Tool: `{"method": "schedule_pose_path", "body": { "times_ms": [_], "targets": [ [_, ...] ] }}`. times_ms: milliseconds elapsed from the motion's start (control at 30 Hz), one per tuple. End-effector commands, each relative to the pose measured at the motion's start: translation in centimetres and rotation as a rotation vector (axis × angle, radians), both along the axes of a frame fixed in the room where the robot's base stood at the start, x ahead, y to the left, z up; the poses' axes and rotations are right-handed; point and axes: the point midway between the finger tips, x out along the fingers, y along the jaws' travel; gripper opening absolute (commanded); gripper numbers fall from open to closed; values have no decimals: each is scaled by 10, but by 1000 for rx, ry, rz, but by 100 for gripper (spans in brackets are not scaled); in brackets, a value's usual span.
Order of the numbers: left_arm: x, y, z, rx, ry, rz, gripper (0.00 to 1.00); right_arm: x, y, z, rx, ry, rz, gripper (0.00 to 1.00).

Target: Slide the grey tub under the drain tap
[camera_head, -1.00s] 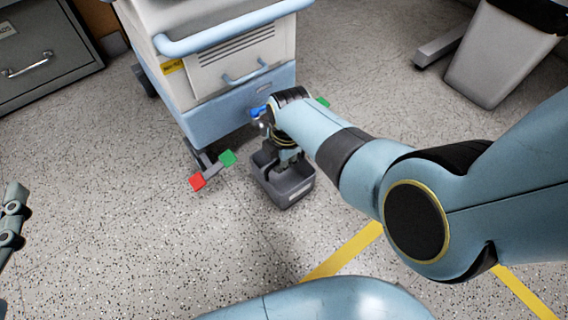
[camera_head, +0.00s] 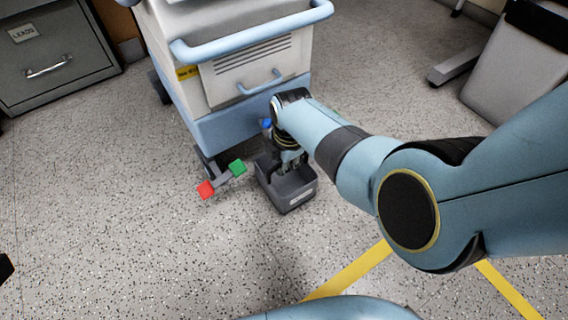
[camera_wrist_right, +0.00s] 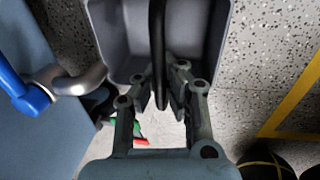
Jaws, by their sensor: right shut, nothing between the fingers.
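The grey tub (camera_head: 289,203) stands on the floor just in front of the cart's lower front; it also fills the upper middle of the right wrist view (camera_wrist_right: 122,45). A black bar (camera_wrist_right: 157,45) runs lengthwise across it there. The drain tap shows a blue lever (camera_head: 266,124); in the wrist view its metal spout (camera_wrist_right: 75,78) ends beside the tub's left wall. I cannot tell whether it overhangs the rim. My right gripper (camera_head: 290,168) points down at the tub, shut and empty; its fingers (camera_wrist_right: 160,95) appear over the tub's near end. My left gripper is not visible.
A cabinet (camera_head: 55,55) is at the left and a grey bin (camera_head: 510,75) at the right.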

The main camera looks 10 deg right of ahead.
Motion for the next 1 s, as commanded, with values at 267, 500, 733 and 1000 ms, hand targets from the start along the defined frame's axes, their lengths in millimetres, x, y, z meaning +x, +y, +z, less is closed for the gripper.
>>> {"method": "schedule_pose_path", "body": {
  "times_ms": [267,500,733,1000],
  "targets": [
    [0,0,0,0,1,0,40,1,0,0,0,-1,0,0],
    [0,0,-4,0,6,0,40,0,0,-6,0,-1,0,0],
    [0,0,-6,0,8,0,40,1,0,-8,0,-2,0,13],
    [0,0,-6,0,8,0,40,0,0,-8,0,-1,0,33]
  ]
}}
